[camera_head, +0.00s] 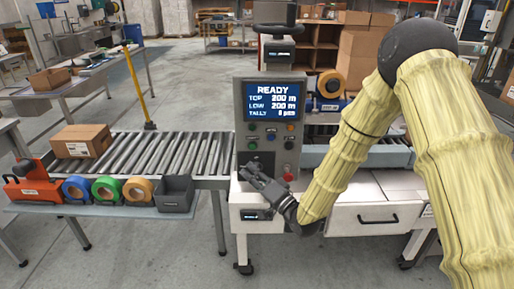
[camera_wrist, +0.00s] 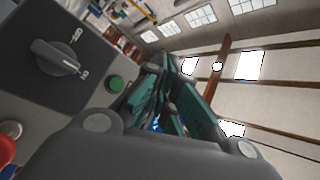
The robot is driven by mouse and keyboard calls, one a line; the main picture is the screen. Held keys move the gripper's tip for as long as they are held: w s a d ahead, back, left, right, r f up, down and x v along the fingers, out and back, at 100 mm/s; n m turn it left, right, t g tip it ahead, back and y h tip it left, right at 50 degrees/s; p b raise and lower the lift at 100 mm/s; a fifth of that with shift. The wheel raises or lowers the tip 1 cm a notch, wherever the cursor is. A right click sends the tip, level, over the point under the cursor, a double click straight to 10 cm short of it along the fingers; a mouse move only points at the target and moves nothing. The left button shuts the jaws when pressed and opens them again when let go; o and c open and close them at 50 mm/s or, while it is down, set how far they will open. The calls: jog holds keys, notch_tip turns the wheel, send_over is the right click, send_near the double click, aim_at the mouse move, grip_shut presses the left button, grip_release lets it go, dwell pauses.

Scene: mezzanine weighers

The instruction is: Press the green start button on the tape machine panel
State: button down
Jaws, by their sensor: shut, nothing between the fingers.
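The tape machine panel (camera_head: 243,110) is a grey upright box with a lit screen reading READY and small buttons below it. In the wrist view, the green button (camera_wrist: 115,83) sits near the panel's edge, beside a black rotary knob (camera_wrist: 60,57). In the head view, the button seems to be a small green spot (camera_head: 252,145) at the panel's lower left. My gripper (camera_head: 256,172) is in front of the panel's lower part, below that spot. Its fingers (camera_wrist: 158,112) are shut and empty, to the right of the green button in the wrist view and apart from it.
A red button (camera_head: 289,172) is low on the panel, near my gripper. A roller conveyor (camera_head: 170,155) with a cardboard box (camera_head: 81,141) runs left. A shelf (camera_head: 100,208) holds tape rolls, a red dispenser (camera_head: 33,185) and a grey bin (camera_head: 175,194). A white drawer cabinet (camera_head: 345,222) stands below.

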jog(key=shift+w+b, duration=0.5)
jog(key=shift+w, duration=3.85)
jog(key=shift+w, duration=0.15)
jog(key=shift+w+d, duration=0.1)
jog(key=shift+w, duration=0.15)
jog(key=shift+w, duration=0.4)
jog(key=shift+s, duration=0.85)
jog(key=shift+s, duration=0.1)
jog(key=s, duration=0.4)
jog(key=shift+s, duration=0.4)
